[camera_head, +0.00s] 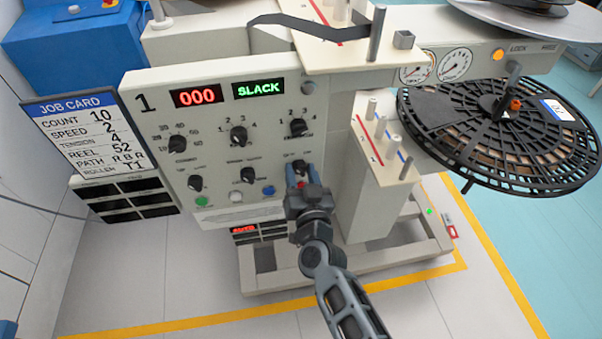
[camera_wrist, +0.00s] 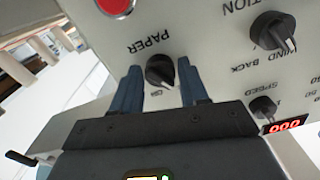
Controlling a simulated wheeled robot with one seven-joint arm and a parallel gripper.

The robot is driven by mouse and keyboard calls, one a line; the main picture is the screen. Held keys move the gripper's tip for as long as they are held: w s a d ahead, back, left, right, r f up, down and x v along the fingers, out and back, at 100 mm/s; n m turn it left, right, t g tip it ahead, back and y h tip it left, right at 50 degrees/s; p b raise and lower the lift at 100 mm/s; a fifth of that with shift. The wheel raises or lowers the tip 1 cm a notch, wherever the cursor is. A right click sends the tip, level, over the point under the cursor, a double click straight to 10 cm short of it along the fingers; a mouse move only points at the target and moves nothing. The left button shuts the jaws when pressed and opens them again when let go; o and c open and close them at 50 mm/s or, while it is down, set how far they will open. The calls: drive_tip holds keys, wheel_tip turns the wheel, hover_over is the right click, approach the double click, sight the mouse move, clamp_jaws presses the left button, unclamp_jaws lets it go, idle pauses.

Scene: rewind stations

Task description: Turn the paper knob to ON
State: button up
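The paper knob (camera_wrist: 160,70) is a round black knob with a white mark, on the cream panel, its PAPER label upside down in the wrist view. The mark points down and slightly right there, near a small label partly hidden by my gripper. My gripper (camera_wrist: 159,68) has its two blue fingers spread, one on each side of the knob. A narrow gap seems to show on each side; contact is unclear. In the head view my gripper (camera_head: 302,173) is at the panel's lower right, the knob (camera_head: 305,167) just above it and partly covered.
A red button (camera_wrist: 117,5) sits close to the knob. Other black knobs, such as the speed knob (camera_wrist: 263,107), share the panel. The display reads SLACK (camera_head: 259,89). A job card (camera_head: 87,137) stands at left. A large black reel (camera_head: 498,130) is at right.

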drive_tip(key=c, duration=0.7)
drive_tip(key=shift+m, duration=0.3)
drive_tip(key=m, duration=0.5)
drive_tip(key=shift+m, duration=0.3)
drive_tip(key=m+b, duration=0.1)
drive_tip(key=m, duration=0.4)
drive_tip(key=shift+m, duration=0.3)
drive_tip(key=o, duration=1.1)
drive_tip(key=shift+c, duration=0.2)
